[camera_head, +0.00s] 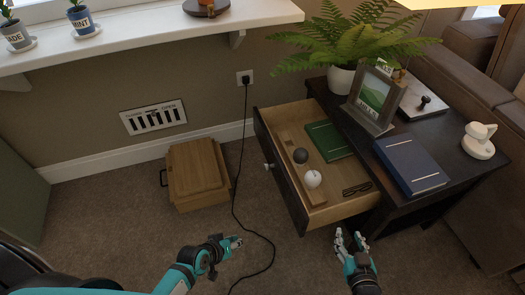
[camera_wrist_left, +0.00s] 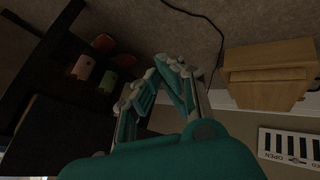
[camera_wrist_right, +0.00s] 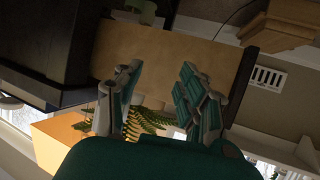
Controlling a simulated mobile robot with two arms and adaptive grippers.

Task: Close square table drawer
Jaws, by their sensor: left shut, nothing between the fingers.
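The dark square side table (camera_head: 465,165) stands at the right in the head view. Its drawer (camera_head: 283,178) is pulled well out to the left, with a small pale knob (camera_head: 268,166) on its dark front. Inside lie a green book (camera_head: 328,140), a dark ball, a white round object and dark glasses. My left gripper (camera_head: 237,243) is shut and empty, over the carpet in front of and apart from the drawer. My right gripper (camera_head: 349,238) is open and empty, close to the drawer's near side.
A wooden box (camera_head: 197,172) stands on the carpet left of the drawer. A black cord (camera_head: 236,190) runs from a wall outlet across the floor. The tabletop holds a fern, a picture frame, a blue book (camera_head: 411,165) and a white object. A sofa stands behind.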

